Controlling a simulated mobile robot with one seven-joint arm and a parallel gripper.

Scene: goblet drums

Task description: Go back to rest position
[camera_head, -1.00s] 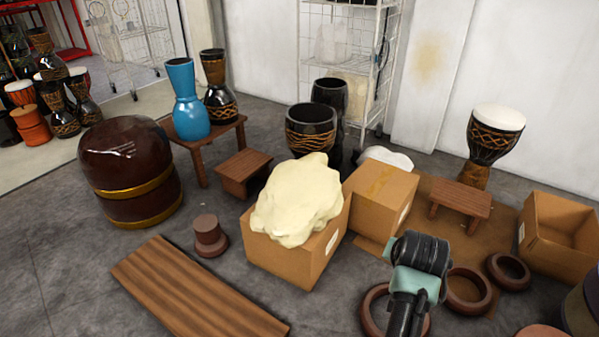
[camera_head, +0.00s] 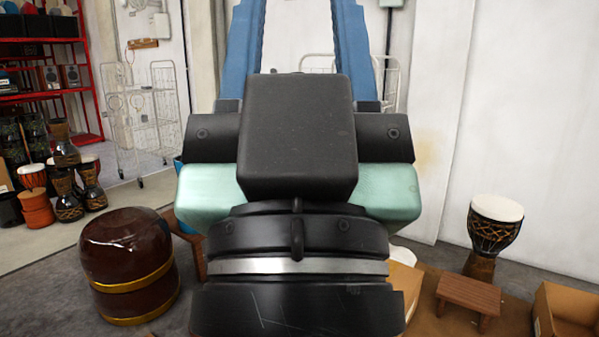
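My gripper (camera_head: 298,25) fills the middle of the head view, seen from behind and very close to the camera. Its black and pale green body (camera_head: 297,140) stands above a black wrist with a silver ring. Two long blue fingers reach up from it, wide apart, and their tips are cut off by the top edge. Nothing shows between the fingers except the wall and part of a wire rack. My gripper and wrist hide the middle of the floor.
A big brown drum (camera_head: 128,262) stands at left, several goblet drums (camera_head: 65,190) behind it. A white-topped drum (camera_head: 494,236), low wooden stool (camera_head: 468,300) and open cardboard box (camera_head: 568,312) are at right. A red shelf (camera_head: 80,85) stands far left.

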